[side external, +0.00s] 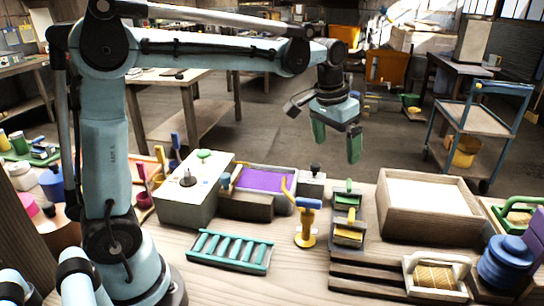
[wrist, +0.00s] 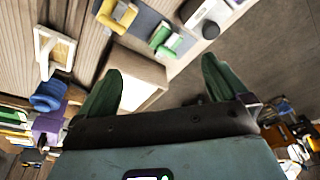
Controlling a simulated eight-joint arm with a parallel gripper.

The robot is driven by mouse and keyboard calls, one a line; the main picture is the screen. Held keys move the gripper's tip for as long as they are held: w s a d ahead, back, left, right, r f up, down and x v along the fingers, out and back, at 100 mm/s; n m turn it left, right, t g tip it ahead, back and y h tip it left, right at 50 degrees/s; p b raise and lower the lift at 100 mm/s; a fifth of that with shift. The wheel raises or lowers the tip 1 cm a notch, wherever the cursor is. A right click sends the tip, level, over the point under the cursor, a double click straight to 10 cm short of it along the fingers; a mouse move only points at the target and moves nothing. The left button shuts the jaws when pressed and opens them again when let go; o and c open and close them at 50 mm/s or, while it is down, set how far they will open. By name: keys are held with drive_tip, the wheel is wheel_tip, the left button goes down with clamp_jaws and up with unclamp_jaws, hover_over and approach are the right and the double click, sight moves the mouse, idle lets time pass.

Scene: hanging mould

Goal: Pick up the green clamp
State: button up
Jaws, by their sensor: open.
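A green clamp-like piece (side external: 347,194) sits at the back of a narrow grey tray (side external: 334,217) on the bench; I take it for the green clamp. It also shows in the wrist view (wrist: 166,40), near the top middle, beyond my fingers. A similar yellow piece (side external: 349,237) lies in front of it on the same tray and shows in the wrist view (wrist: 117,15). My gripper (side external: 337,144) is open and empty, its green fingers apart and pointing down, high above the bench's back edge. It touches nothing. The wrist view shows both fingers (wrist: 161,76).
Right of the tray stands a wooden open-topped box (side external: 431,232). To the left are a yellow-and-blue upright tool (side external: 306,222), a bin with purple contents (side external: 266,181) and a teal roller rack (side external: 230,251). A framed yellow piece (side external: 435,276) lies front right. The air around my gripper is clear.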

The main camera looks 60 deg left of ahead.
sight(348, 194)
drive_tip(key=w+f+g, duration=0.1)
drive_tip(key=w+f, duration=0.1)
drive_tip(key=w+f+g, duration=0.1)
drive_tip(key=w+f, duration=0.1)
drive_tip(key=w, duration=0.1)
drive_tip(key=w+a+f, duration=0.1)
drive_tip(key=w+f, duration=0.1)
drive_tip(key=w, duration=0.1)
drive_tip(key=shift+w+a+g, duration=0.1)
drive_tip(key=shift+g, duration=0.3)
wheel_tip(348, 194, down, 7)
drive_tip(key=shift+r, duration=0.1)
drive_tip(key=shift+f, duration=2.7)
drive_tip(key=c, duration=0.9)
drive_tip(key=shift+r, duration=0.15)
